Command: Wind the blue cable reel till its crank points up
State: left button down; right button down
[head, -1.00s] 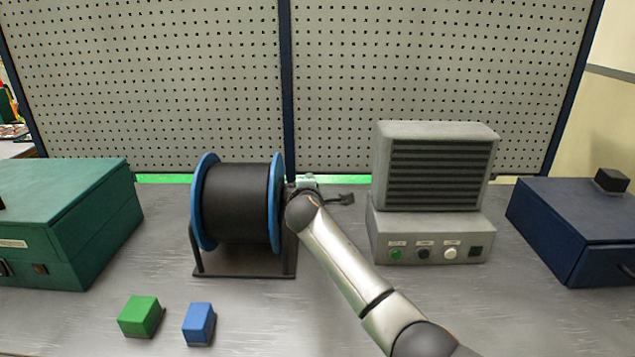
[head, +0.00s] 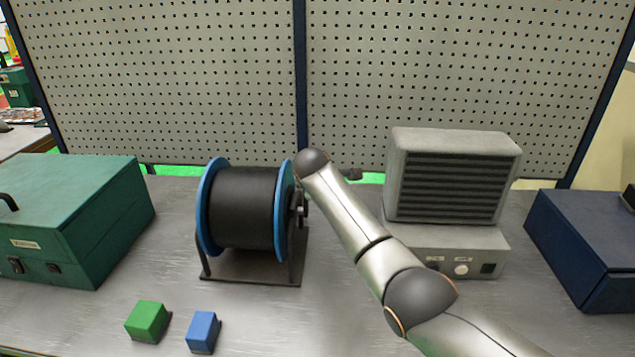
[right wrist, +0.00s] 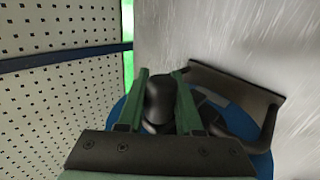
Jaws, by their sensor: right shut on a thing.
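The cable reel (head: 240,208) stands on a dark metal stand on the bench. It has a black wound drum between two blue flanges, which also show in the right wrist view (right wrist: 262,158). Its crank side (head: 300,207) faces right, partly behind my right arm. In the right wrist view, my right gripper (right wrist: 160,76) has its green fingers on either side of the black crank handle (right wrist: 158,100) and is shut on it. In the head view my own arm hides the gripper and handle, so the crank's exact angle cannot be told. My left gripper is not in view.
A grey vented unit (head: 450,180) stands right of my right arm. A green case (head: 75,215) is at the left, a dark blue box (head: 585,245) at the right. A green cube (head: 146,321) and a blue cube (head: 202,331) lie in front. A pegboard (head: 200,80) stands behind.

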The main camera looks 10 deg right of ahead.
dwell(0.4)
jog(key=c, duration=0.6)
grip_release()
jog(key=b+v, duration=0.1)
jog(key=v, duration=1.1)
jog(key=shift+s+a+r, duration=0.1)
jog(key=shift+s+r, duration=0.1)
jog(key=shift+s, duration=0.05)
jog(key=shift+f, duration=0.1)
